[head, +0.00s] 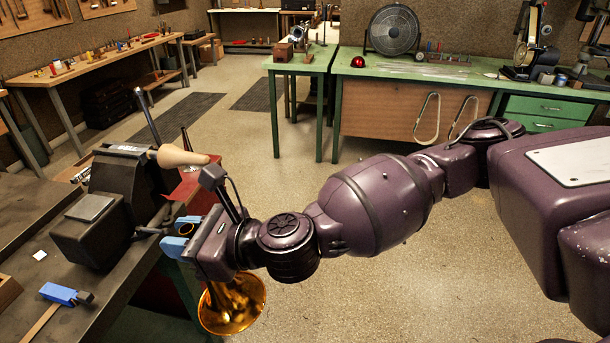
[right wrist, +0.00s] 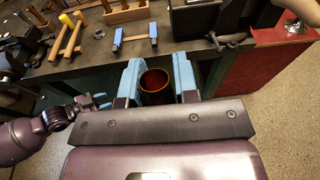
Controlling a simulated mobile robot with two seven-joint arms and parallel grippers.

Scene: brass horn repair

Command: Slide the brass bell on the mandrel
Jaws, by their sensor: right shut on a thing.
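The brass bell (head: 232,306) hangs below my right gripper (head: 178,238), its wide flared mouth facing down. In the right wrist view, my right gripper (right wrist: 158,84) is shut on the bell's narrow end (right wrist: 156,82), which shows as a round rim between the blue fingers. The tan tapered mandrel (head: 178,157) points right from a dark vise (head: 112,200) on the bench. The bell is apart from the mandrel, below and right of it. My left gripper (right wrist: 96,103) shows small at the left of the right wrist view; its jaw opening is unclear.
The dark bench (head: 20,240) carries a blue-ended wooden clamp (head: 66,294) near its front. The floor right of the bench is open.

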